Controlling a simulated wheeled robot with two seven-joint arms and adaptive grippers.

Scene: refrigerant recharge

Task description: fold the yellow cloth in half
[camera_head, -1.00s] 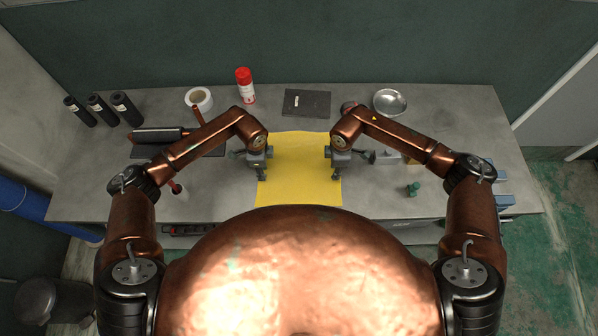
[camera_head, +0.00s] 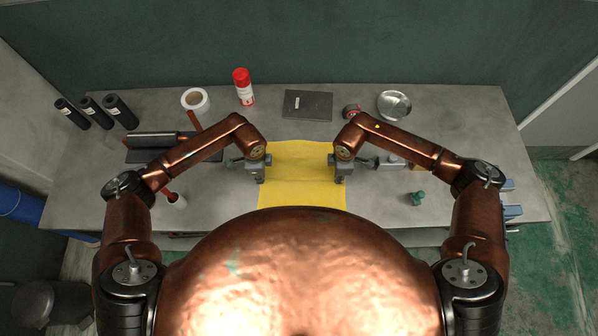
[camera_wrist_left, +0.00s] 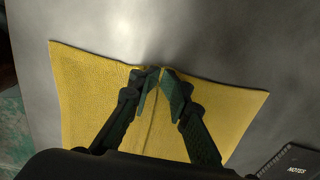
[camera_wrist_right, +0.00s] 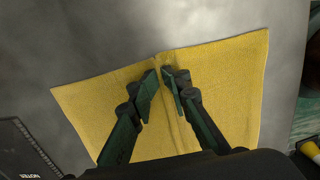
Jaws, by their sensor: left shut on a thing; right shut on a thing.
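The yellow cloth (camera_head: 302,190) lies spread on the grey bench in front of me, its near edge hidden behind my body. My left gripper (camera_head: 261,178) is at the cloth's left edge and my right gripper (camera_head: 338,178) at its right edge, about midway along. In the left wrist view the left gripper (camera_wrist_left: 158,78) is shut on a pinch of the cloth (camera_wrist_left: 85,95), with a ridge running away from the fingers. In the right wrist view the right gripper (camera_wrist_right: 163,75) is shut on the opposite edge of the cloth (camera_wrist_right: 235,80), with a similar ridge.
A dark notebook (camera_head: 307,105) lies behind the cloth. A small green item (camera_head: 417,198) is at right; black cylinders (camera_head: 121,111) stand at far left.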

